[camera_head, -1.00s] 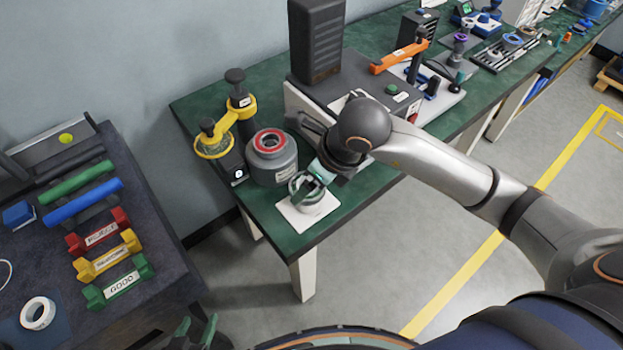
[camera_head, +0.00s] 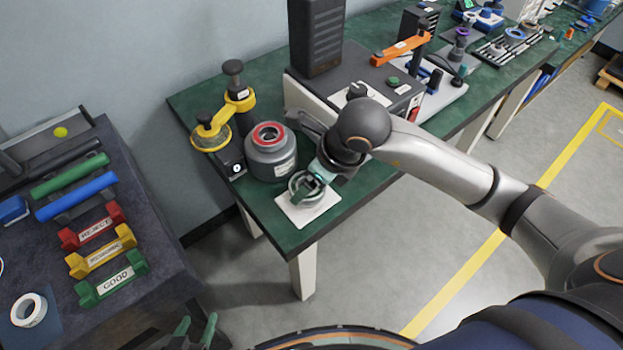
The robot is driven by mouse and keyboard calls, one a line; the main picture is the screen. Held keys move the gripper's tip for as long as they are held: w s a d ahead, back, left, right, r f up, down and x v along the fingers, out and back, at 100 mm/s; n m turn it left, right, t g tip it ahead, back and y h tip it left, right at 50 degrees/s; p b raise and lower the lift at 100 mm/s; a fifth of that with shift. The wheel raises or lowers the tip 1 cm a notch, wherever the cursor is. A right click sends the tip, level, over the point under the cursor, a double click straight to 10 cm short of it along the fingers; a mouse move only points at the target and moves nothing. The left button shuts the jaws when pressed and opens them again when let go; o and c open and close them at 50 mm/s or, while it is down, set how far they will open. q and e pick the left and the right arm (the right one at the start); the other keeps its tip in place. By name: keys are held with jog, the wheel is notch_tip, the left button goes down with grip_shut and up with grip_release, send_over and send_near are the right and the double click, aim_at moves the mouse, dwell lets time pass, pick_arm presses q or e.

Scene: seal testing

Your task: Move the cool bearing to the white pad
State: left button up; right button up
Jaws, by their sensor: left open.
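A grey metal bearing ring (camera_head: 294,189) is at the white pad (camera_head: 318,211) on the front corner of the green bench. My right gripper (camera_head: 311,186) reaches down to the bearing from above, with its green-tipped fingers at the ring. Its wrist and the fingers overlap the ring, so whether it is gripping the ring is unclear. The bearing looks flat on the pad or very close to it. My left gripper (camera_head: 196,332) shows only its green fingertips at the bottom edge, apart and empty, away from the bench.
A grey pot with a red ring (camera_head: 270,152) stands just behind the pad. A yellow-armed device (camera_head: 224,118) is left of it, and a large grey machine (camera_head: 365,105) is behind my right wrist. A dark table (camera_head: 165,235) at left holds labelled racks. Floor lies between.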

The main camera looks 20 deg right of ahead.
jog(key=shift+f+b, duration=0.35)
jog(key=shift+f, duration=0.05)
jog(key=o, duration=1.5)
jog(key=shift+c, duration=0.2)
notch_tip(320, 180, up, 8)
jog(key=p, duration=0.5)
